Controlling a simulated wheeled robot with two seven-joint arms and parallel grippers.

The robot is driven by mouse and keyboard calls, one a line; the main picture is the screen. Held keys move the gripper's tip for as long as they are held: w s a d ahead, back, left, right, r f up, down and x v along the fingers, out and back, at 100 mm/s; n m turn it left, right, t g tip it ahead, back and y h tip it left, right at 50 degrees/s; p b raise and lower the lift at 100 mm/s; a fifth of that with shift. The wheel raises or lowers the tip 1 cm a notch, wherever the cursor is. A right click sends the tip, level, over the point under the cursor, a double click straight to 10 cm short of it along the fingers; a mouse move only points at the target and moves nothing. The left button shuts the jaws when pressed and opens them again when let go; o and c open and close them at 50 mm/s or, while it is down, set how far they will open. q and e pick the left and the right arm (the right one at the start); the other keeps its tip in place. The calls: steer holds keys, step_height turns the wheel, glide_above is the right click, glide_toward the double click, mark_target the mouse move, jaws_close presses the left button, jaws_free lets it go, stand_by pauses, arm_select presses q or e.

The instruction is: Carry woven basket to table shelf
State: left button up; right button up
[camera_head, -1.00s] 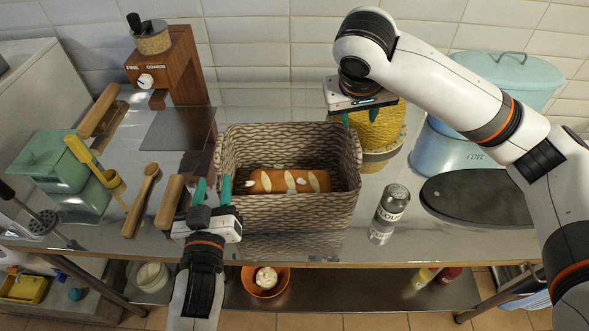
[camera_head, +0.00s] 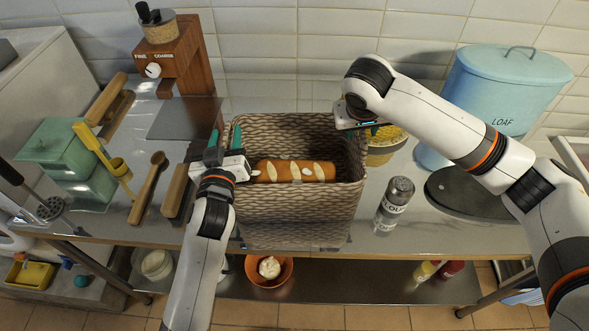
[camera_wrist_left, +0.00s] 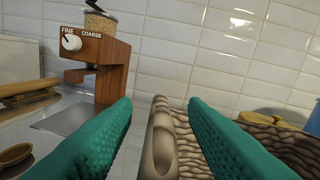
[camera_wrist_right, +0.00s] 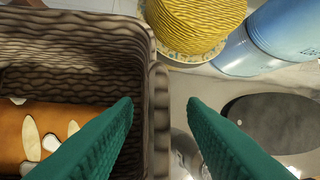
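The woven basket (camera_head: 300,215) stands at the front of the steel table (camera_head: 400,225), with a scored brown loaf (camera_head: 264,170) inside. My left gripper (camera_head: 225,138) is at the basket's left wall. In the left wrist view its fingers stand apart with the basket rim (camera_wrist_left: 162,140) between them. My right gripper (camera_head: 367,129) is at the right wall. In the right wrist view its fingers are apart on either side of the wall (camera_wrist_right: 158,120), with gaps showing. The table's lower shelf (camera_head: 375,285) shows beneath the front edge.
A yellow woven pot (camera_head: 385,148) and blue loaf bin (camera_head: 500,92) are behind. An orange bowl (camera_head: 268,272) is on the lower shelf.

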arm_select(q)
steer(key=shift+w, duration=0.55)
arm_select(e)
steer(key=shift+w+f, duration=0.15)
steer(key=shift+f, duration=0.35)
arm_select(q)
jaws_close()
arm_select(e)
jaws_close()
arm_select(q)
steer(key=shift+r, duration=0.1)
